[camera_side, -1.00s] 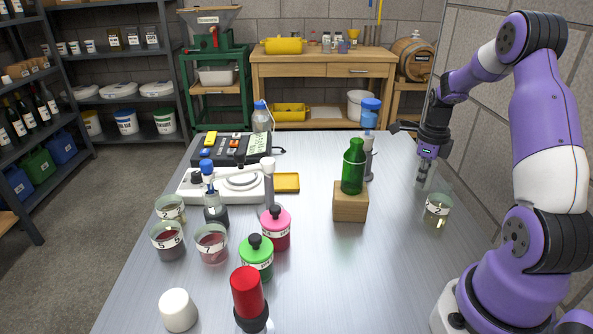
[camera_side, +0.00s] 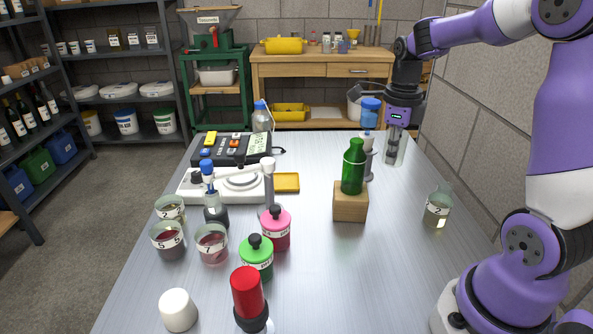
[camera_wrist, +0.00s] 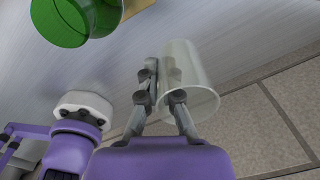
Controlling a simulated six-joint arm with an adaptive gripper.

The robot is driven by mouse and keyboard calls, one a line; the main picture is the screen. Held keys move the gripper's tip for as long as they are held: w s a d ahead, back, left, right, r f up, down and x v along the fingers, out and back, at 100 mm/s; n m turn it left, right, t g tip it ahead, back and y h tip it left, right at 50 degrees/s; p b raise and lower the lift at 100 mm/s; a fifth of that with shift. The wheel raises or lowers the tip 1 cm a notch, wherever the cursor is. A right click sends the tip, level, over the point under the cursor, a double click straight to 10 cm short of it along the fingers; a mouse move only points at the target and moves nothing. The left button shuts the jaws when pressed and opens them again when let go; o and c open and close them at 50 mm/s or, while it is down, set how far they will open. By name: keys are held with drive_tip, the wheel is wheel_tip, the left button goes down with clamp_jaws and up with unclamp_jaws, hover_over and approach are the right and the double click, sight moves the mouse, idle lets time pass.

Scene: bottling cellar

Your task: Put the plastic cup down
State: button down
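The plastic cup (camera_wrist: 198,62) is clear and see-through, with its mouth toward the camera in the wrist view. My gripper (camera_wrist: 162,76) is shut on the cup's wall, with one finger outside it and the other appearing to be inside the mouth. In the side view, my gripper (camera_side: 393,148) points down over the far right part of the table, and the faint cup (camera_side: 400,157) hangs upright around its fingers. I cannot tell whether the cup's bottom touches the metal table (camera_side: 330,270).
A green bottle (camera_side: 353,168) stands on a wooden block (camera_side: 350,203) left of the cup. A blue-topped dispenser (camera_side: 370,108) is close by on the left. A flask (camera_side: 437,208) stands nearer at the right edge. The wall (camera_side: 470,110) is close on the right.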

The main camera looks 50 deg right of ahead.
drive_tip(key=s+a+n, duration=0.3)
drive_tip(key=a+n, duration=0.3)
drive_tip(key=a, duration=0.4)
drive_tip(key=s+a+n, duration=0.3)
drive_tip(key=a+n, duration=0.2)
drive_tip(key=a, duration=0.5)
drive_tip(key=s+a+n, duration=0.3)
drive_tip(key=a+n, duration=0.3)
drive_tip(key=a, duration=0.3)
drive_tip(key=w+d+f, duration=0.4)
drive_tip(key=w+d, duration=0.1)
drive_tip(key=w+d+f, duration=0.2)
drive_tip(key=shift+w+d+f, duration=0.25)
drive_tip(key=shift+w+d, duration=0.05)
drive_tip(key=shift+d, duration=0.05)
drive_tip(key=shift+w+d+f, duration=0.1)
drive_tip(key=shift+f, duration=1.95)
drive_tip(key=shift+f, duration=0.1)
